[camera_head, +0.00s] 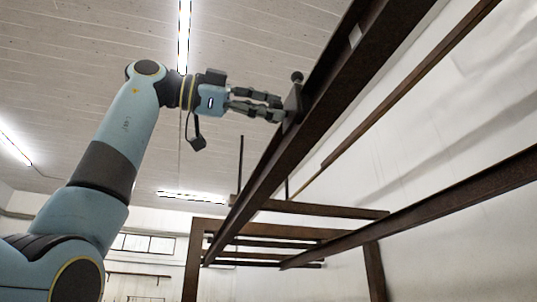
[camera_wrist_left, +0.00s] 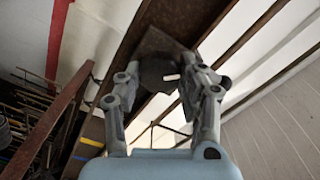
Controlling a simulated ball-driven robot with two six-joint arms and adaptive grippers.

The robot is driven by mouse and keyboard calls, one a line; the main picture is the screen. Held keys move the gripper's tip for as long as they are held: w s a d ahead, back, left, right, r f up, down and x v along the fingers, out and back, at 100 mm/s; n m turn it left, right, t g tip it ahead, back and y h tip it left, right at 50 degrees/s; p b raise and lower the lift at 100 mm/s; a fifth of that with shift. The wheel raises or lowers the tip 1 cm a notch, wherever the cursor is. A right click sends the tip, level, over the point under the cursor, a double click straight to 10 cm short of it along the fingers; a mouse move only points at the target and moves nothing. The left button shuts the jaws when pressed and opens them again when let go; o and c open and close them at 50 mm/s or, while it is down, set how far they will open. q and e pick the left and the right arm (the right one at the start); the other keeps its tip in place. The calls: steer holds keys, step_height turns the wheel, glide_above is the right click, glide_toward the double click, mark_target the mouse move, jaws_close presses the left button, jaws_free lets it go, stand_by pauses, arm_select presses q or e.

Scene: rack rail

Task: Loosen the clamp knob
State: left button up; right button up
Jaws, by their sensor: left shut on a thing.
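The clamp (camera_head: 294,101) is a dark plate-like block on the side of the long brown rail (camera_head: 262,170), high up in the head view. A small dark ball on a short stem (camera_head: 297,77) stands at its top. My left gripper (camera_head: 279,107) reaches it from the left, with its fingertips at the clamp. In the left wrist view the clamp plate (camera_wrist_left: 160,42) lies beyond the fingers. A dark round knob (camera_wrist_left: 156,74) sits between the two fingers, and the left gripper (camera_wrist_left: 162,68) is shut on it. My right gripper is not in view.
The rail slopes from the upper right down to a brown frame (camera_head: 192,262) of posts and crossbars. A second rail (camera_head: 430,205) runs at the right before a pale wall. Open air lies left of the rail, around my left arm.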

arm_select(q)
steer(key=shift+n, duration=1.6)
steer(key=o, duration=1.1)
steer(key=shift+w, duration=0.1)
steer(key=shift+o, duration=0.2)
steer(key=v, duration=1.2)
